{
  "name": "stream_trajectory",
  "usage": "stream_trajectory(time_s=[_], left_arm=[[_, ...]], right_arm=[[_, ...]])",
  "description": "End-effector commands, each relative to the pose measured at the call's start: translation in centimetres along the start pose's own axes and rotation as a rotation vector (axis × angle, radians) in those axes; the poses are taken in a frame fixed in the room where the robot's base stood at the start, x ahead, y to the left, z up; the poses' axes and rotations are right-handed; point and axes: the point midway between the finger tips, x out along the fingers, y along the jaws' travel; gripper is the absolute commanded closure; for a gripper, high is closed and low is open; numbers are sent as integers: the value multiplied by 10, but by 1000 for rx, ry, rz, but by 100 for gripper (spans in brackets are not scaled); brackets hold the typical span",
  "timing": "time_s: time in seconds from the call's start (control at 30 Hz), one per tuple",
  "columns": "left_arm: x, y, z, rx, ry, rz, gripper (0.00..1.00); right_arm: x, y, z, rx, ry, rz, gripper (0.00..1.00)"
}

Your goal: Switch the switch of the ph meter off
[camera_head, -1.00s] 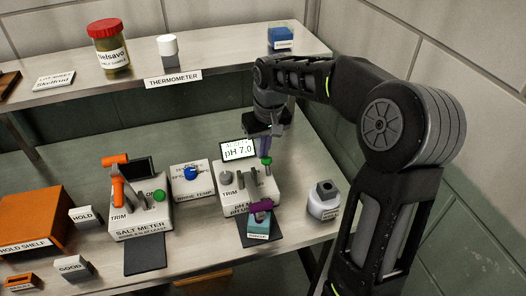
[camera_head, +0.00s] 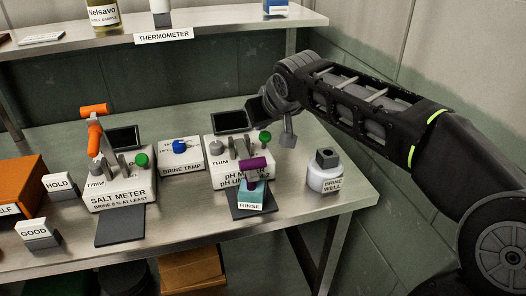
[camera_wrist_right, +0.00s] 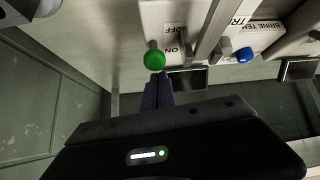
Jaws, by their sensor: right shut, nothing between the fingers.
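The pH meter (camera_head: 225,178) is a white box with a dark, blank screen (camera_head: 229,121) behind it. A green-capped lever (camera_head: 265,137) stands at its right side, and it also shows in the right wrist view (camera_wrist_right: 154,57), beside the ON and OFF lettering. My right gripper (camera_wrist_right: 158,80) is shut and empty, its fingertips close to the green cap. Whether they touch it I cannot tell. In the head view the fingers are hard to make out behind the meter. My left gripper is not in view.
The salt meter (camera_head: 120,192) with an orange handled piece stands to the left, the brine temp box (camera_head: 183,160) between. A rinse bottle (camera_head: 251,192) with a purple top stands in front of the pH meter. The brine well (camera_head: 325,178) is to the right. A shelf (camera_head: 220,30) runs behind.

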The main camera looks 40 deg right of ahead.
Motion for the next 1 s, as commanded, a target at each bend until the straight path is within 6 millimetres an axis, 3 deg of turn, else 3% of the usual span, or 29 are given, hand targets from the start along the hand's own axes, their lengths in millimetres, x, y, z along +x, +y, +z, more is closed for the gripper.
stream_trajectory(time_s=[1.0], left_arm=[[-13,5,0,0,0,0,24]], right_arm=[[-12,1,-11,1,-8,-1,100]])
